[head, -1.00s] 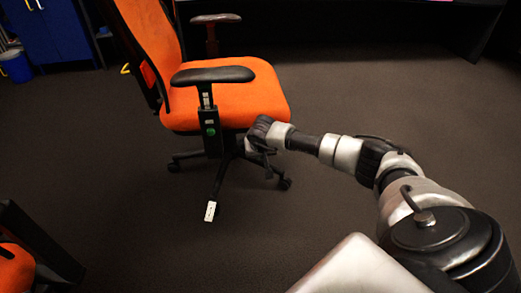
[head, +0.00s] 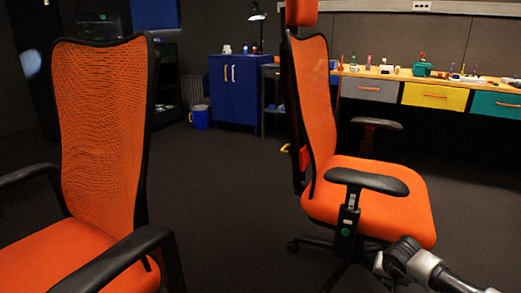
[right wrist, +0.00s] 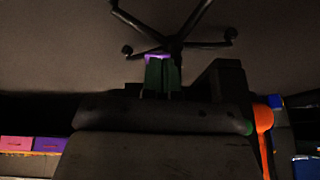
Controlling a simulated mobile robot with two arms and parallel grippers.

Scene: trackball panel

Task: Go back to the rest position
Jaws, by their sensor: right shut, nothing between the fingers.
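My right arm comes in from the lower right corner of the head view. Its right gripper (head: 384,272) is in front of the orange office chair (head: 370,200), below the seat's front right edge in the picture. In the right wrist view the fingers (right wrist: 160,62) are together at the middle, with nothing between them. The legs of a chair base (right wrist: 175,42) show just beyond them; I cannot tell whether they touch. My left gripper is not in view.
Another orange chair (head: 100,150) stands close at the left. A blue cabinet (head: 233,98) and blue bin (head: 200,117) are behind. A workbench with grey, yellow (head: 437,97) and teal drawers runs along the back right. Dark carpet (head: 230,210) between the chairs is clear.

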